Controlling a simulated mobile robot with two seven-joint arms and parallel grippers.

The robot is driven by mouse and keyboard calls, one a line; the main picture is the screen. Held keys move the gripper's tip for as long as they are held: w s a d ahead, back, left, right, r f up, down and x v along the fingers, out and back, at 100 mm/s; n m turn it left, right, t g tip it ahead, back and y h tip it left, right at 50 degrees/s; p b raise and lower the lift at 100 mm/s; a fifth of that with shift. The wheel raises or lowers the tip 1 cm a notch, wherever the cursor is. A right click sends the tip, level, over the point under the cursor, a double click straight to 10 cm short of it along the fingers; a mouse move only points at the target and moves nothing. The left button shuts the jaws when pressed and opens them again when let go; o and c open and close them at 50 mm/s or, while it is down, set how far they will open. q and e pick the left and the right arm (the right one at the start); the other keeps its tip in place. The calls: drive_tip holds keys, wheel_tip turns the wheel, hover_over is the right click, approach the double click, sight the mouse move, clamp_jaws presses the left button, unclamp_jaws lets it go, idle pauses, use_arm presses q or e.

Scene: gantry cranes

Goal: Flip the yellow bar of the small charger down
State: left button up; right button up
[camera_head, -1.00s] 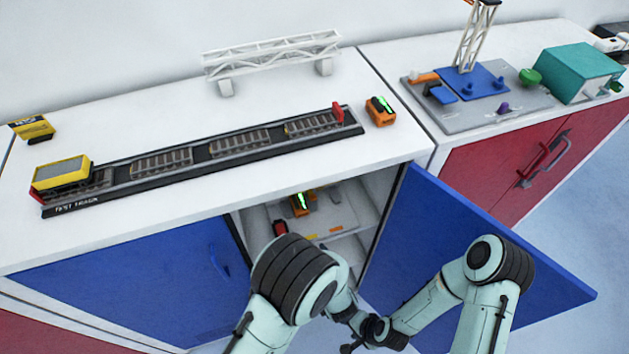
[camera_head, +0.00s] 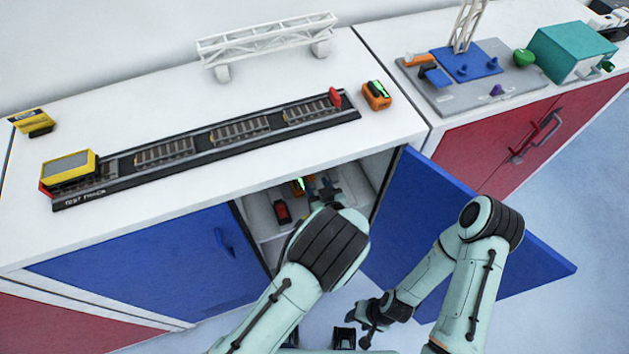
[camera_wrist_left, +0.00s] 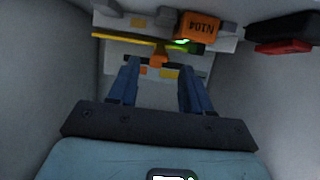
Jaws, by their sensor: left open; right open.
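The small charger is inside the open cabinet, a grey panel (camera_wrist_left: 228,46) in the left wrist view. A thin yellow bar (camera_wrist_left: 125,37) runs across it, and an orange block with a green light (camera_wrist_left: 198,26) sits beside the bar. Contact cannot be told. My right gripper (camera_head: 372,318) is open outside the cabinet.
The blue cabinet door (camera_head: 470,235) stands open to the right of my left arm. A red block (camera_head: 282,211) lies left of my left gripper in the cabinet. The cabinet walls are close on both sides. The counter above holds a train track (camera_head: 205,150) and an orange battery (camera_head: 376,96).

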sight(310, 177)
use_arm(q)
drive_tip(key=shift+x, duration=1.35)
use_arm(e)
drive_tip(key=shift+w+r, duration=0.15)
drive_tip(key=shift+r, duration=0.05)
use_arm(q)
clamp_jaws()
drive_tip(key=b, duration=0.1)
drive_tip(key=f+b, duration=0.1)
drive_tip(key=b, duration=0.1)
drive_tip(key=shift+s+d+f+t, duration=0.1)
drive_tip(key=shift+s+f+t, duration=0.15)
drive_tip(key=shift+t, duration=0.15)
drive_tip(key=shift+r, duration=0.15)
use_arm(e)
drive_tip(key=f, duration=0.1)
drive_tip(key=s+f, duration=0.2)
drive_tip(key=f, duration=0.1)
